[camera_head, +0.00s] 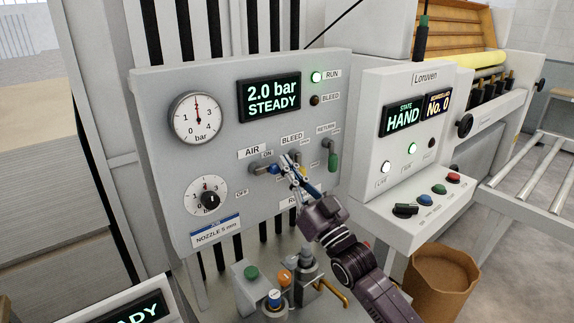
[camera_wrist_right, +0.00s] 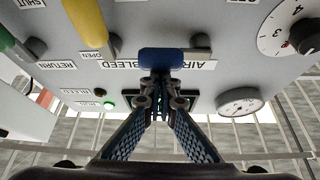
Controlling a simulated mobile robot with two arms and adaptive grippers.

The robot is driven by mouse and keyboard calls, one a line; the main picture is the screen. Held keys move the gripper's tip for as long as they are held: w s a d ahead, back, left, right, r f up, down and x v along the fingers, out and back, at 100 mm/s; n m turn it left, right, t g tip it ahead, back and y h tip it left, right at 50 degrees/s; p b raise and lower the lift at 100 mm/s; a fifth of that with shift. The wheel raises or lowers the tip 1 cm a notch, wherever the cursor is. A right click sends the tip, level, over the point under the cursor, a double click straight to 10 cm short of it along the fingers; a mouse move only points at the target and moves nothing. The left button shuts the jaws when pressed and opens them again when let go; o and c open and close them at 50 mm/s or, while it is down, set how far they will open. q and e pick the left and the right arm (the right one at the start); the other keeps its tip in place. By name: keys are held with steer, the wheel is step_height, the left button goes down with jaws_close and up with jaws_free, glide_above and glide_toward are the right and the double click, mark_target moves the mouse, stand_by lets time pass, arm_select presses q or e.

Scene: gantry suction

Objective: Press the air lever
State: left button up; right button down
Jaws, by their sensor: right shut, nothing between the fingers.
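The air lever (camera_head: 271,169) has a blue handle and sits under the AIR label on the grey panel (camera_head: 160,110). Its handle points sideways from a grey pivot, and it also shows in the right wrist view (camera_wrist_right: 175,61). My right gripper (camera_head: 287,163) is shut and empty, with its fingertips at the free end of the blue handle. In the right wrist view the tips (camera_wrist_right: 159,84) overlap the handle's edge; I cannot tell whether they touch. My left gripper is not in view.
The yellow bleed lever (camera_wrist_right: 86,22) and green return lever (camera_head: 333,161) are close beside the air lever. The panel display (camera_head: 269,97) reads 2.0 bar STEADY. A pressure gauge (camera_head: 196,118) and a dial (camera_head: 209,197) are on the left. A control box (camera_head: 415,176) stands right.

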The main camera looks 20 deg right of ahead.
steer(key=shift+f+m+h, duration=0.15)
steer(key=shift+m+h, duration=0.15)
steer(key=shift+m, duration=0.3)
steer(key=s+a+f+m+h+p, duration=0.1)
steer(key=a+f+m+h+p, duration=0.1)
steer(key=f+m+h, duration=0.4)
steer(key=shift+a+f+m+p, duration=0.2)
steer(key=shift+a+m+p, duration=0.3)
steer(key=shift+m, duration=1.5)
steer(key=shift+s+a+f, duration=0.15)
steer(key=shift+a, duration=0.15)
steer(key=shift+d, duration=0.1)
